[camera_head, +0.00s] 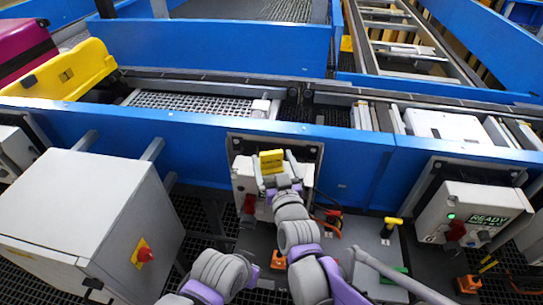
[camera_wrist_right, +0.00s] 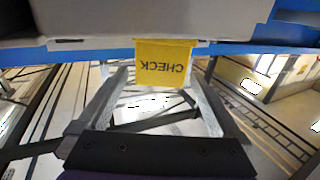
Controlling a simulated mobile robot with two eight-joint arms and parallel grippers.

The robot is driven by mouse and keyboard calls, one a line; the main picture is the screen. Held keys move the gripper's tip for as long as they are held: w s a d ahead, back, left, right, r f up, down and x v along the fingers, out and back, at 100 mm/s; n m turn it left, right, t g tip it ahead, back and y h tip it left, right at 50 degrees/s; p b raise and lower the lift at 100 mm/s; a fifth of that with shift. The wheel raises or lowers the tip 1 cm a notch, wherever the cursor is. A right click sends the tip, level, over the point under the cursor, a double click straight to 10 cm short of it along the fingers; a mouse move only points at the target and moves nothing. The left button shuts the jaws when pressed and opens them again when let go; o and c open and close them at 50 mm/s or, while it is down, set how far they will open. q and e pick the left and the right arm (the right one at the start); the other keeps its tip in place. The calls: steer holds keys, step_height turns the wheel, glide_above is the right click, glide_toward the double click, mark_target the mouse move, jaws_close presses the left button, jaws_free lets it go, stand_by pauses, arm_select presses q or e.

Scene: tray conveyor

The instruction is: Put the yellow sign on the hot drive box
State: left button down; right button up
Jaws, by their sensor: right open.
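The yellow sign (camera_head: 271,161) shows at the front of the middle drive box (camera_head: 243,176), a pale box mounted on the blue conveyor side. In the right wrist view the sign (camera_wrist_right: 163,64) reads CHECK upside down and is against the edge of a grey box surface (camera_wrist_right: 150,18). My right gripper (camera_head: 276,173) is open at the sign; its fingers (camera_wrist_right: 160,84) stand to either side of the sign's lower part, with a gap visible. My arm hides part of the middle box. My left gripper is not in view.
Another drive box (camera_head: 462,206) at the right has a green light and a READY display. A large grey cabinet (camera_head: 75,215) with a red knob stands at the left. A yellow tray (camera_head: 62,72) with a magenta case (camera_head: 25,45) is on the conveyor. A yellow-topped handle (camera_head: 391,224) stands right of my arm.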

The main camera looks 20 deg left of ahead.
steer(key=v, duration=1)
steer(key=shift+w, duration=0.1)
steer(key=s+d+f+m+g+h, duration=0.2)
steer(key=d+f+h, duration=0.25)
steer(key=d, duration=0.65)
steer(key=s+d+f+m+g+h, duration=0.1)
steer(key=d+f+m+g+h, duration=0.3)
steer(key=d, duration=0.7)
steer(key=s+d+f+g+h, duration=0.1)
steer(key=s+d+f, duration=0.2)
steer(key=s+d, duration=0.3)
steer(key=s+d+f+m+g+h, duration=0.1)
steer(key=s+d+f+g, duration=0.1)
steer(key=s+d, duration=0.3)
steer(key=shift+s+d+f, duration=0.4)
steer(key=shift+s+f, duration=0.15)
steer(key=shift+f, duration=0.3)
